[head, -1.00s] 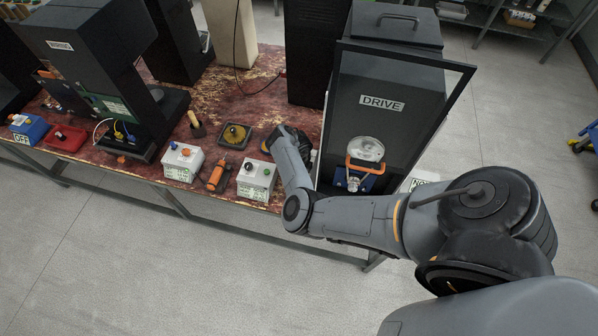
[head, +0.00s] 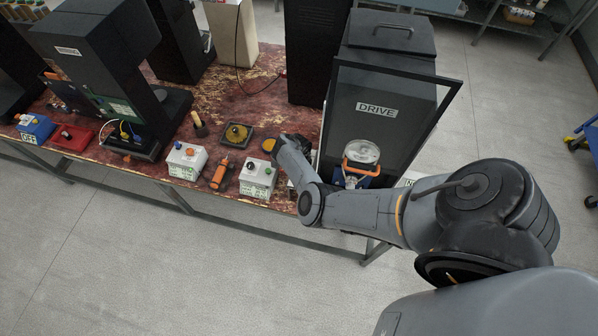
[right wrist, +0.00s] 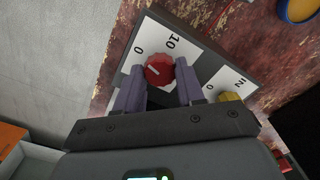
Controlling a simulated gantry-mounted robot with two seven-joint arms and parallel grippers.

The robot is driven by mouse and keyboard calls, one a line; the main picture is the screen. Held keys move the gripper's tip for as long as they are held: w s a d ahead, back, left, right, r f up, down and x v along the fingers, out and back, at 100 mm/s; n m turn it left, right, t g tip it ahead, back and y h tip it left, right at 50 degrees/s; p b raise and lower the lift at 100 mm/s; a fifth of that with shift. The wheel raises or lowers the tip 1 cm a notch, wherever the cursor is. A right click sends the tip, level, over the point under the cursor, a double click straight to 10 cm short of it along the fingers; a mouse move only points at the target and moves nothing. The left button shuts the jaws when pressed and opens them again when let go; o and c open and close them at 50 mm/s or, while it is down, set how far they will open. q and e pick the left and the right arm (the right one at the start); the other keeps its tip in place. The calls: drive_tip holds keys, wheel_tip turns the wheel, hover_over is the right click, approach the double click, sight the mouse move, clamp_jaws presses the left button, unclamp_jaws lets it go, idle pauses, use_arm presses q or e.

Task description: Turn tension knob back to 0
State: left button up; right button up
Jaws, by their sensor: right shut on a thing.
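The red tension knob (right wrist: 159,70) sits on a white dial plate (right wrist: 128,62) marked 0 and 10 in the right wrist view. Its white pointer line aims up and left, toward the side of the 0. My right gripper (right wrist: 160,80) has one finger on each side of the knob and is shut on it. In the head view my right arm (head: 350,210) reaches to the table beside the DRIVE machine (head: 376,109). The arm hides the knob and fingertips there. My left gripper is not in view.
A yellow knob (right wrist: 230,97) sits on a neighbouring plate close to the right finger. White button boxes (head: 257,180), an orange tool (head: 220,174) and a black tray (head: 235,135) lie left of my right arm. The DRIVE machine stands close on its right.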

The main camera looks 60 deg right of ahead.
drive_tip(key=shift+n+p, duration=0.4)
drive_tip(key=shift+n, duration=0.7)
drive_tip(key=o, duration=1)
drive_tip(key=shift+r, duration=0.6)
wheel_tip(320, 180, up, 10)
drive_tip(key=p, duration=0.3)
drive_tip(key=shift+f, duration=0.2)
